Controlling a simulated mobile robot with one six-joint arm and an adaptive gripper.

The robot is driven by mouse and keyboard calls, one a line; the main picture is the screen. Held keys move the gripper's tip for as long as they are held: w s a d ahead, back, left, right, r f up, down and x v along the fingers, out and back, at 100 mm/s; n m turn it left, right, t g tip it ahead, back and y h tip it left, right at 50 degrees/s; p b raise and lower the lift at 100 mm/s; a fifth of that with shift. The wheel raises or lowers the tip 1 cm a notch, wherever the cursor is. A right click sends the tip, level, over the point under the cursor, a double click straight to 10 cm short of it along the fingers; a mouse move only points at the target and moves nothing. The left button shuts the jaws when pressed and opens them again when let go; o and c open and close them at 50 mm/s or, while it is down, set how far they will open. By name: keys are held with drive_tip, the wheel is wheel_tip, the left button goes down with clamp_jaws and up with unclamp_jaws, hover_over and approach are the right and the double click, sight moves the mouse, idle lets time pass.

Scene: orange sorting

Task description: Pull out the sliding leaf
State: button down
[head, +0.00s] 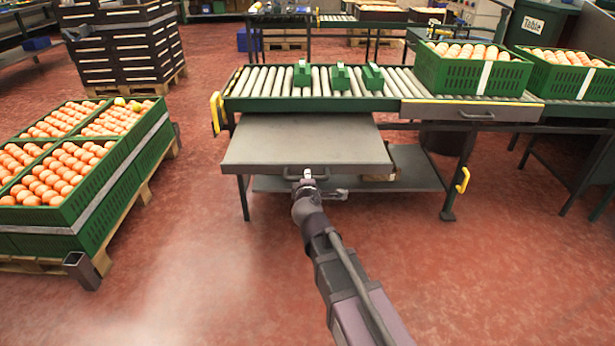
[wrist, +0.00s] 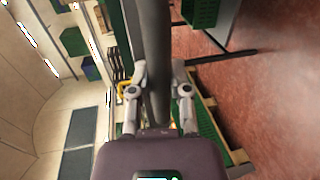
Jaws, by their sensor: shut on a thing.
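The sliding leaf (head: 300,140) is a flat grey panel standing out level in front of the roller table (head: 318,104). A dark bar handle (head: 325,177) runs along its front edge. My gripper (head: 307,174) reaches it from the front, near the handle's middle, and is shut on the handle. In the wrist view, the fingers of my gripper (wrist: 158,90) stand on both sides of a long dark grey strip, the leaf seen edge-on (wrist: 155,35). The exact finger contact is hidden.
Several small green blocks (head: 340,77) sit on the rollers. Green crates of oranges (head: 472,72) stand at the right end. A pallet of orange crates (head: 110,190) stands at the left. A lower shelf (head: 415,172) lies under the leaf. Red floor is free in front.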

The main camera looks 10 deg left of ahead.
drive_tip(key=shift+s+a, duration=0.15)
drive_tip(key=shift+s, duration=0.1)
drive_tip(key=c, duration=0.6)
unclamp_jaws()
drive_tip(key=shift+c, duration=0.2)
drive_tip(key=shift+o, duration=0.4)
